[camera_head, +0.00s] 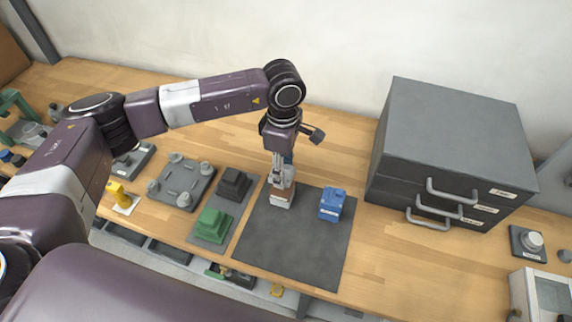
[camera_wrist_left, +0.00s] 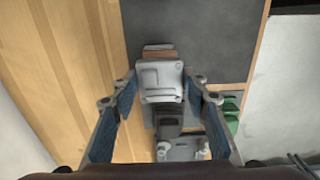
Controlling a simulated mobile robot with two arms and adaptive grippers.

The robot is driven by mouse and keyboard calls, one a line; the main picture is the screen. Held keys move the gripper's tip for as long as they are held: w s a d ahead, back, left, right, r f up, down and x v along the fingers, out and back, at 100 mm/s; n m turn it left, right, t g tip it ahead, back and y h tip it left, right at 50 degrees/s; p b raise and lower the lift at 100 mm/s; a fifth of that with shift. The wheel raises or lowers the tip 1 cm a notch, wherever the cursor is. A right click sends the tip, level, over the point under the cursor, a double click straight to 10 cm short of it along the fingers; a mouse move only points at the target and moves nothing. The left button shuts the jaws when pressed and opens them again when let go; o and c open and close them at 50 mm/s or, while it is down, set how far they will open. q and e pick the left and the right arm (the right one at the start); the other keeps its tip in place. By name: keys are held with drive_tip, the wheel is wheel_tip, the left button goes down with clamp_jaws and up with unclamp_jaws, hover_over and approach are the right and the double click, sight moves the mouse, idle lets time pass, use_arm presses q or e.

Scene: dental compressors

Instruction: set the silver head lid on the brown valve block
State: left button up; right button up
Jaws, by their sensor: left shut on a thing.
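The silver head lid (camera_wrist_left: 160,77) is between the two fingers of my left gripper (camera_wrist_left: 160,82) in the left wrist view. In the head view this gripper (camera_head: 283,184) points down over the left part of the dark mat (camera_head: 300,243) and is shut on the lid. The brown valve block (camera_wrist_left: 157,54) shows partly just past the lid's edge in the wrist view; the lid hides most of it. In the head view the lid (camera_head: 283,194) is low over the block's place. I cannot tell whether lid and block touch. My right gripper is not in view.
A blue block (camera_head: 331,204) stands on the mat to the right. A black stepped part (camera_head: 234,183) and a green one (camera_head: 212,224) stand left of the mat. Further left is a grey plate with pegs (camera_head: 180,183). A grey drawer cabinet (camera_head: 445,150) stands at the right.

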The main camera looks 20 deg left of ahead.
use_arm(q)
wheel_tip(320, 180, down, 4)
drive_tip(key=shift+r+b, duration=0.1)
drive_tip(key=shift+b, duration=0.95)
drive_tip(key=shift+r+p, duration=0.3)
drive_tip(key=shift+f+b, duration=0.15)
drive_tip(key=shift+b, duration=0.25)
drive_tip(key=shift+f+b, duration=0.45)
drive_tip(key=shift+b, duration=0.6)
drive_tip(key=shift+f+b, duration=0.1)
drive_tip(key=shift+b, duration=0.7)
idle(1.3)
idle(0.3)
